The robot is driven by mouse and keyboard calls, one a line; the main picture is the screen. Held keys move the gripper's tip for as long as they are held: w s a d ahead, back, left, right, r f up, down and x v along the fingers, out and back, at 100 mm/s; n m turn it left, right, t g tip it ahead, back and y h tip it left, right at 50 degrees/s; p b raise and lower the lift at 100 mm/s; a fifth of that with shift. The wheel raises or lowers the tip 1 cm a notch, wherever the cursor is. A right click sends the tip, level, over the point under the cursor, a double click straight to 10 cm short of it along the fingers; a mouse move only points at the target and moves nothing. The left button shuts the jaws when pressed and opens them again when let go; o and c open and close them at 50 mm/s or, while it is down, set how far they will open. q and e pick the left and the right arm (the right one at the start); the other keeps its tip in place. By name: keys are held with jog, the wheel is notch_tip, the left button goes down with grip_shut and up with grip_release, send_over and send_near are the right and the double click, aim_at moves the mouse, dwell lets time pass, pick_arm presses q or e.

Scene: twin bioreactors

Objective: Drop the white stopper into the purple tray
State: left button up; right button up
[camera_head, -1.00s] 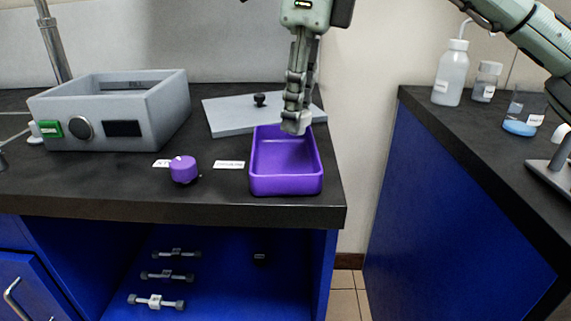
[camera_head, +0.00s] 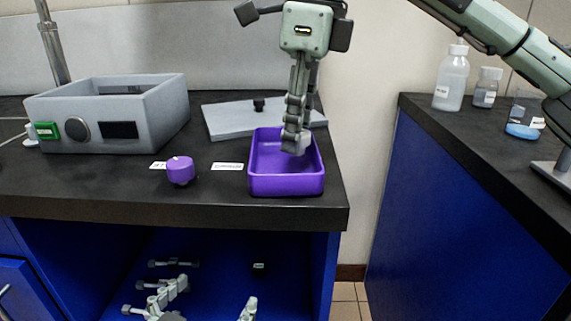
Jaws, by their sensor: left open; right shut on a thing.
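The purple tray (camera_head: 287,185) stands on the black bench near its right front corner, open side up. My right gripper (camera_head: 295,145) points down into the tray, its fingertips below the rim line in the picture. It is shut on a small pale thing at its tips, which looks like the white stopper (camera_head: 293,148); the fingers hide most of it. I cannot tell whether it touches the tray floor. My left gripper (camera_head: 217,289) is open and empty at the bottom, in front of the blue shelf opening.
A purple knob-like cap (camera_head: 180,171) and labels lie left of the tray. A grey open-topped box (camera_head: 110,115) stands further left. A grey plate (camera_head: 235,120) with a black knob lies behind the tray. Bottles (camera_head: 452,80) stand on the right bench, across a gap.

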jog(key=shift+f, duration=0.1)
dwell(0.3)
jog(key=o, duration=1)
jog(key=shift+c, duration=0.2)
notch_tip(320, 180, up, 12)
jog(key=d, duration=0.1)
jog(key=shift+s+d, duration=0.15)
jog(key=shift+d, duration=0.05)
